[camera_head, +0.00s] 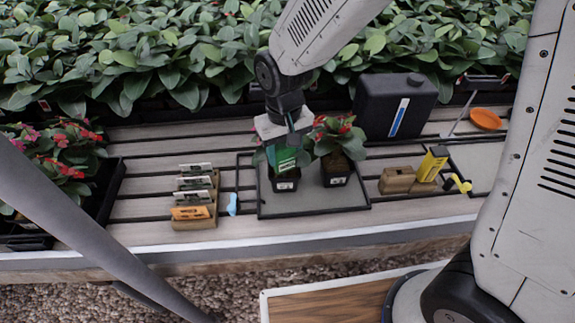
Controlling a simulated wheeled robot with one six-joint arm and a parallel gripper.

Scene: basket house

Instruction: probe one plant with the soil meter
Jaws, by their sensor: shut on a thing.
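My gripper (284,138) is shut on a green device with a pale label, the soil meter (283,160). It holds the meter upright at the left black pot (286,184). The meter and gripper hide most of the plant in this pot. I cannot tell whether the meter's probe is in the soil. A second black pot (335,180) with a leafy, red-flowered plant (338,138) stands just to the right. Both pots stand on a grey tray (315,203) with a dark rim.
Wooden blocks with cards (193,200) and a light-blue item (232,204) lie left of the tray. A yellow device (432,163), brown block (397,180), black jerrycan (394,105) and orange dish (485,119) stand right. Dense foliage (150,50) fills the back.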

